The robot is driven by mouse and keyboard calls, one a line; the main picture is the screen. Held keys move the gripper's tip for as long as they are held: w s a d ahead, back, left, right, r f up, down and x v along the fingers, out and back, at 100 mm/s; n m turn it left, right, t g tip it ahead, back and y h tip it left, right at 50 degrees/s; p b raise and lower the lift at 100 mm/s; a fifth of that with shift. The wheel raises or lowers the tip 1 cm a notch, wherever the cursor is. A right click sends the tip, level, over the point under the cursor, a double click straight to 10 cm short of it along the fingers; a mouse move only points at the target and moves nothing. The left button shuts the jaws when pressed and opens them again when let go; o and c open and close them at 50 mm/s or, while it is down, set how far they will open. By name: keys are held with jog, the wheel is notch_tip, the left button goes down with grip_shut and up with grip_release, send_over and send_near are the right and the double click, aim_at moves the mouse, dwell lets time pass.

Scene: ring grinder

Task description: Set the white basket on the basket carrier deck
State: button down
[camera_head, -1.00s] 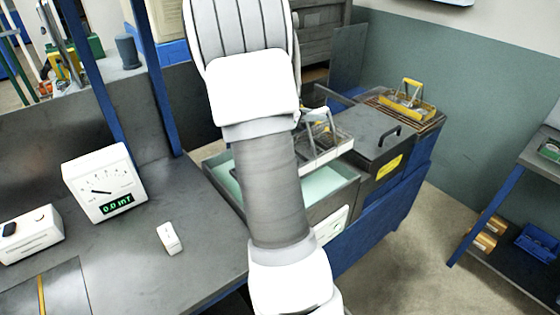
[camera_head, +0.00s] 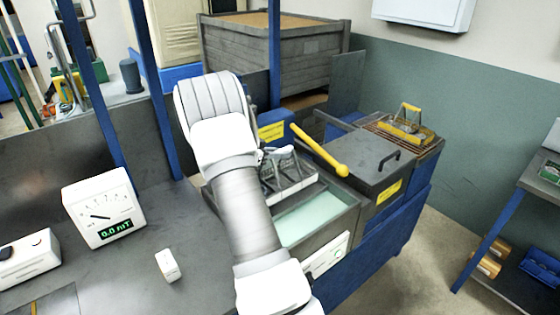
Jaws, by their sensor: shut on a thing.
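The white basket (camera_head: 291,190) is in the middle of the head view, over the left part of an open tank of pale green liquid. Its white rim and some grey parts inside show; its left side is hidden behind my arm. My gripper (camera_head: 279,155) is at the top of the basket, mostly hidden by my wrist, and is shut on the basket. I cannot tell whether the basket touches the tank. A brown slatted deck (camera_head: 434,146) at the right end of the bench carries a yellow-handled basket (camera_head: 407,128); I cannot tell whether it is the basket carrier deck.
The tank (camera_head: 318,214) has a dark rim. A yellow bar with a ball end (camera_head: 320,150) slants above its back edge. A grey lidded box (camera_head: 376,160) stands between tank and slatted deck. A blue post (camera_head: 274,60) rises behind. A meter (camera_head: 103,208) stands left.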

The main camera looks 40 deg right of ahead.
aim_at(280, 161)
jog(key=shift+f, duration=1.4)
jog(key=c, duration=0.8)
grip_release()
jog(key=shift+f, duration=0.1)
jog(key=shift+o, duration=0.2)
